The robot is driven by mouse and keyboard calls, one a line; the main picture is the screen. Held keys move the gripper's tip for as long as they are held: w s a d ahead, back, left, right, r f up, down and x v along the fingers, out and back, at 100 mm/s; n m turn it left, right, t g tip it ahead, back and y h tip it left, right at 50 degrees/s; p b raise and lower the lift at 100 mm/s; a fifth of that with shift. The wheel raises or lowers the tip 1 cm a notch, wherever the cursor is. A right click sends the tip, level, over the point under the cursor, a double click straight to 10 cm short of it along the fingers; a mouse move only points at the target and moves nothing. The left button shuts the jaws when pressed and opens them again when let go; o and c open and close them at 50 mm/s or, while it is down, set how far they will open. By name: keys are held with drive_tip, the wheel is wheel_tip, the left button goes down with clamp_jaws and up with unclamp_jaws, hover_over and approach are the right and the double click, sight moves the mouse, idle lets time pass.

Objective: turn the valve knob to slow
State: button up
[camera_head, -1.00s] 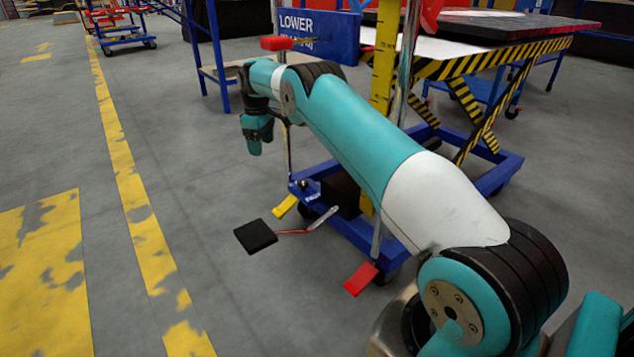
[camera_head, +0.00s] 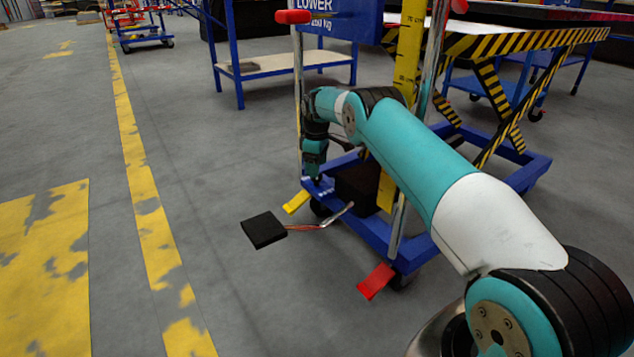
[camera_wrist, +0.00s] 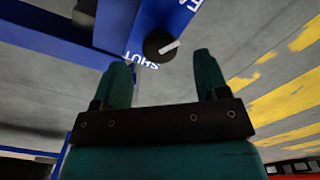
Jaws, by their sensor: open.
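The valve knob (camera_wrist: 158,43) is a round black dial with a white pointer, on the blue frame of the lift cart. In the wrist view its pointer aims right and slightly up. The word SHUT (camera_wrist: 141,60) is at the knob's lower left, and a label cut off by the top edge starts with FA. No SLOW label is readable. My gripper (camera_wrist: 167,75) is open and empty, its two teal fingers reaching toward the knob, which shows just beyond and between the tips. In the head view my gripper (camera_head: 316,172) points down at the frame's corner and hides the knob.
The blue cart base (camera_head: 375,233) carries upright chrome posts and a yellow ruler (camera_head: 409,60). A yellow pedal (camera_head: 296,202), a black pedal (camera_head: 263,230) and a red pedal (camera_head: 376,281) stick out low at its front. Open grey floor lies left.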

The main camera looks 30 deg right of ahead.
sight(317, 180)
wheel_tip(317, 180, down, 4)
drive_tip(key=shift+r+b, duration=0.25)
drive_tip(key=shift+b, duration=0.4)
drive_tip(key=shift+c, duration=0.3)
drive_tip(key=c, duration=0.9)
